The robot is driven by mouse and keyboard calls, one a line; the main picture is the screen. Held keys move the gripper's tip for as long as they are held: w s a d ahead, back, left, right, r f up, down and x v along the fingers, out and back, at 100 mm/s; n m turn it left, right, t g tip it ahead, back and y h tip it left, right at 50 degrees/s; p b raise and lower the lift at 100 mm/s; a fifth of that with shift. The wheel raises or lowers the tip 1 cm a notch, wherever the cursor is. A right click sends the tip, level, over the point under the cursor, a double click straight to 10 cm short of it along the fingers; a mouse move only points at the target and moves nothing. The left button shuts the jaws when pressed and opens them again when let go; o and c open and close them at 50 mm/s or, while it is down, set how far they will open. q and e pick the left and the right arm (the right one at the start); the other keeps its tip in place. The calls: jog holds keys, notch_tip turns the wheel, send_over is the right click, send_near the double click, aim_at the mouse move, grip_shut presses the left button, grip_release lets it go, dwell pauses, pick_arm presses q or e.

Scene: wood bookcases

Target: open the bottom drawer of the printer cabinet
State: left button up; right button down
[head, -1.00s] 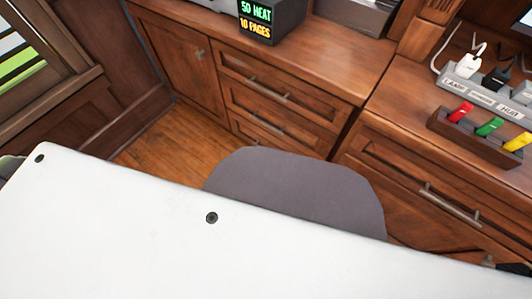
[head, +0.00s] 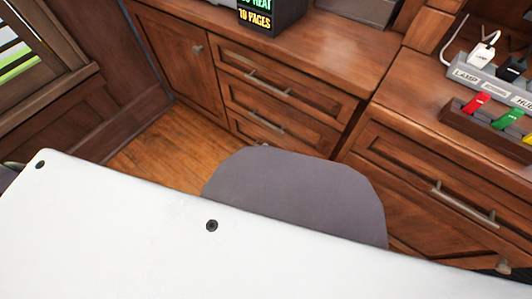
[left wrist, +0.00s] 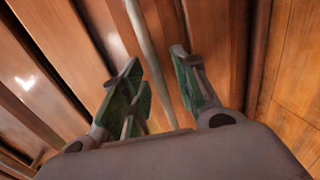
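The printer cabinet (head: 330,78) is dark wood with a stack of drawers in the head view. Its bottom drawer (head: 241,126) shows only in part; a grey shape in front hides the rest. The drawers look closed there. In the left wrist view, my left gripper (left wrist: 155,68) is open, its two green-padded fingers apart. A pale bar handle (left wrist: 146,50) runs between or just beyond the fingers against wood drawer fronts. I cannot tell whether the fingers touch it, or which drawer it belongs to. My right gripper is not in view.
At right, another wood cabinet (head: 415,165) carries a grey socket strip (head: 490,83) and a rack (head: 470,125) with coloured pieces. Wood floor (head: 165,145) is open at left.

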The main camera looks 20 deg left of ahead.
pick_arm(q)
jog(key=shift+w+d, duration=0.1)
jog(key=shift+w, duration=0.15)
grip_shut()
dwell(0.3)
